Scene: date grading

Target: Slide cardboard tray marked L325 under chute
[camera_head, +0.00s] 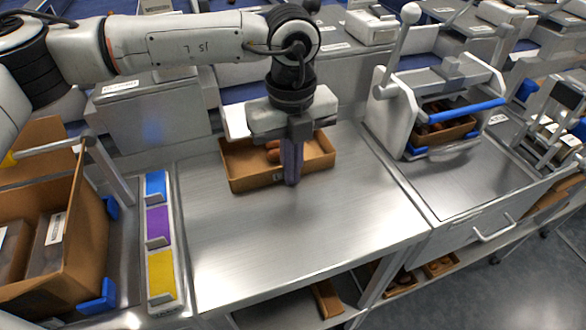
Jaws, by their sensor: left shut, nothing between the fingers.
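A brown cardboard tray (240,182) with reddish-brown dates in it lies on the steel bench near its back. Its front wall carries a small marking, partly hidden by my fingers and too small to read. My left gripper (291,182) points down at the tray's front wall, its fingers shut with nothing between them. From this view I cannot tell whether the fingers touch the wall. A grey metal housing stands behind the tray, and I cannot tell for certain which part is the chute. My right gripper is not in view.
An open cardboard box (85,240) stands at the left. Blue, purple and yellow holders (158,225) line the bench's left edge. A white lever machine (405,105) with a blue bar stands at the right. The bench front (300,240) is clear.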

